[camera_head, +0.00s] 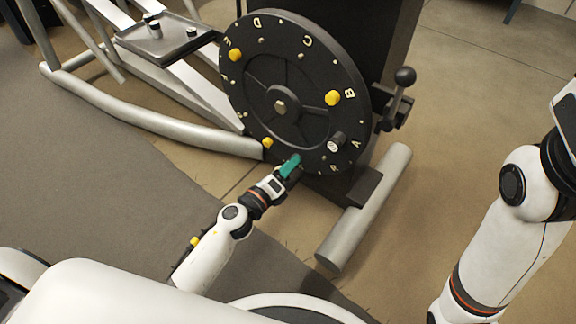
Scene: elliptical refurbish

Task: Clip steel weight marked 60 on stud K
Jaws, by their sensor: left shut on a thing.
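A large black wheel (279,72) with pale letters and small studs around its face stands upright on a dark machine. A dark grey steel weight (338,139) with a pale round mark sits on the face near letter A; its number is too small to read. A letter at the lower right, below A, looks like K, but I cannot be sure. My left gripper (290,166), with a teal part at its tip, is at the wheel's lower edge. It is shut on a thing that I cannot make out. My right gripper is out of view; only its arm shows at the right.
Several yellow weights, one near B (333,98), sit on the wheel. A tray (172,43) at the upper left carries small steel pieces. A black-knobbed lever (404,78) sticks out right of the wheel. A grey foot tube (362,210) lies on the floor.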

